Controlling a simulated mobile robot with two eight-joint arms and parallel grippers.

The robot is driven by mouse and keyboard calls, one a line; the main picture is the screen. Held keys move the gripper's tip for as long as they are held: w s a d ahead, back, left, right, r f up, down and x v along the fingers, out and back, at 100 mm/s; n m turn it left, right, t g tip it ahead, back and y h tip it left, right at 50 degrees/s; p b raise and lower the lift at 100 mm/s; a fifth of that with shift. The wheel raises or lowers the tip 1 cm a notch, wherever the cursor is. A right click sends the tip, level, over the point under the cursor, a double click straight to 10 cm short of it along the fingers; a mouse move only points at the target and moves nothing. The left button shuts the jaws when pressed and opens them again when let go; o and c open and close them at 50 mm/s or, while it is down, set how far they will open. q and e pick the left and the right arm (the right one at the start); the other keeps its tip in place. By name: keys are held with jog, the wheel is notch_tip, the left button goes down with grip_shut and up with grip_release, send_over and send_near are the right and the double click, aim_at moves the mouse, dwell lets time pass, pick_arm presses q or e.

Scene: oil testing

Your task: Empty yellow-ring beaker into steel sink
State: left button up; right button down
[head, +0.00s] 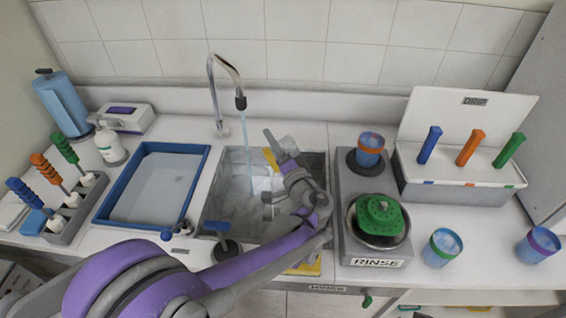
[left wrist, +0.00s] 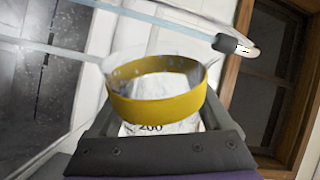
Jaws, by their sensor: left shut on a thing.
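The yellow-ring beaker (head: 271,159) is held over the steel sink (head: 230,185) in the head view, mostly covered by my gripper. In the left wrist view the clear beaker (left wrist: 155,92) shows its wide yellow band and a "200" mark below it. Whether liquid is inside is unclear. My left gripper (head: 280,168) is shut on the beaker; its dark jaw (left wrist: 160,152) crosses the bottom of the wrist view. The beaker looks tilted in the head view, but its exact angle is unclear. My right gripper is not in view.
A tap (head: 226,80) runs water into the sink, left of the gripper. A blue-rimmed tray (head: 205,165) stands left. The rinse station (head: 345,215) with an orange-ring beaker (head: 370,143) stands right.

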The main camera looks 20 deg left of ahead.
pick_arm(q)
jog(key=m+b, duration=0.1)
jog(key=m, duration=0.6)
jog(key=r+m, duration=0.1)
jog(key=m, duration=0.6)
jog(key=m+b, duration=0.1)
jog(key=m, duration=0.7)
jog(key=shift+r+b, duration=0.3)
